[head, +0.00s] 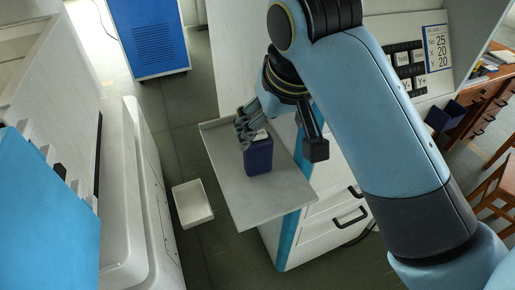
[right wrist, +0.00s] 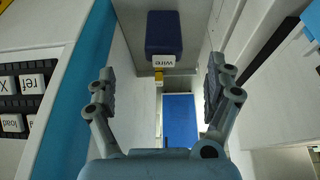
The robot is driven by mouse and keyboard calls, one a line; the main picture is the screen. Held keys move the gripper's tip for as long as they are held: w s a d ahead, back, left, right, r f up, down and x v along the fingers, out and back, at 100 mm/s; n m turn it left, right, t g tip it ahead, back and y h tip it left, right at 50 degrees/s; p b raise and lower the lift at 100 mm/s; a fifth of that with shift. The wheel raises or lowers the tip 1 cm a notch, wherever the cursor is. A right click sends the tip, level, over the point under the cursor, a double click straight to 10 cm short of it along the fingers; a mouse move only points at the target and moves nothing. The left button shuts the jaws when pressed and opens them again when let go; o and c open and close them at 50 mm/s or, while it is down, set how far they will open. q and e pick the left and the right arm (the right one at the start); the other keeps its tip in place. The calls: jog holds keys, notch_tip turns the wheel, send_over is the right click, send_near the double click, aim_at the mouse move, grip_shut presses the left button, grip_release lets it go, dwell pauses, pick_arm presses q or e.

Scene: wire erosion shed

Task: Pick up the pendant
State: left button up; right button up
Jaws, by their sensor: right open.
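The pendant, a dark blue block (head: 259,156), stands on the grey shelf (head: 237,195) in the middle of the head view. In the right wrist view the dark blue block (right wrist: 164,33) shows beyond the fingertips, with a white key marked "wire" and a small yellow part at its near end. My right gripper (head: 247,126) is at the block's upper end, and its fingers hide part of that end. In the right wrist view the right gripper (right wrist: 161,68) is open, one finger on each side of the block's line, with gaps showing. My left gripper is not in view.
A white tray (head: 192,203) is on the floor left of the shelf. A blue cabinet (head: 149,36) stands at the back. White drawers (head: 330,218) are below the shelf.

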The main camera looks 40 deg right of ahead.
aim_at(260, 137)
jog(key=w+f, duration=0.2)
jog(key=f, duration=0.1)
jog(key=shift+w+d, duration=0.15)
jog(key=shift+w, duration=0.25)
jog(key=shift+w+d+f+p, duration=0.1)
jog(key=shift+w+f+p, duration=0.25)
jog(key=shift+f, duration=0.3)
jog(key=p+x, duration=0.1)
jog(key=x, duration=0.3)
jog(key=shift+w, duration=0.1)
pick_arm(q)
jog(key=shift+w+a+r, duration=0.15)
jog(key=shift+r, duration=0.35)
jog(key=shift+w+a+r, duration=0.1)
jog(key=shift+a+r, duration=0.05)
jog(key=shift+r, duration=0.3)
pick_arm(e)
grip_shut()
